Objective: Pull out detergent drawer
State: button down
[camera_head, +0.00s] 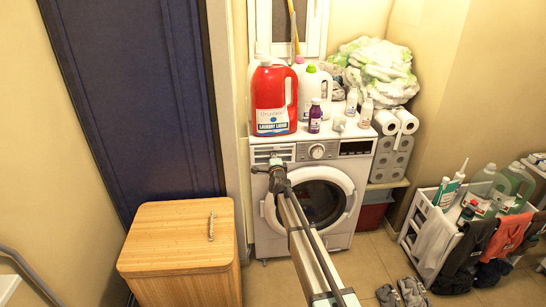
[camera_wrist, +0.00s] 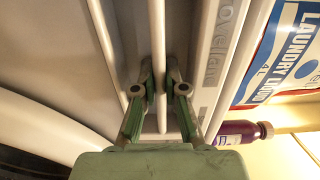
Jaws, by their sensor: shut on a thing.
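The white washing machine (camera_head: 337,163) stands against the back wall, with its round door (camera_head: 320,204) facing me. The detergent drawer (camera_head: 262,151) is at the top left of its front, with pale horizontal ridges. My gripper (camera_head: 277,163) is at the drawer front. In the wrist view, my gripper (camera_wrist: 160,75) is shut on a thin pale ridge of the detergent drawer (camera_wrist: 158,40), one finger on each side. The drawer looks level with the machine front, but my gripper partly hides it and I cannot tell exactly.
A red detergent jug (camera_head: 272,104), a purple bottle (camera_head: 314,118) and white bottles stand on the washer top. A wooden hamper (camera_head: 178,238) is at the left front. A white rack (camera_head: 428,212) with bottles and clothes is at the right.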

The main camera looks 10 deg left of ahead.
jog(key=shift+b+v, duration=0.5)
jog(key=shift+v, duration=1.45)
jog(key=shift+s, duration=0.1)
jog(key=shift+b+v, duration=0.55)
jog(key=shift+v, duration=1.6)
jog(key=shift+s, duration=0.15)
jog(key=shift+b+v, duration=0.45)
jog(key=shift+v, duration=1.7)
jog(key=shift+s, duration=0.1)
jog(key=shift+b+v, duration=0.3)
jog(key=shift+v, duration=1.1)
jog(key=c, duration=1.5)
grip_release()
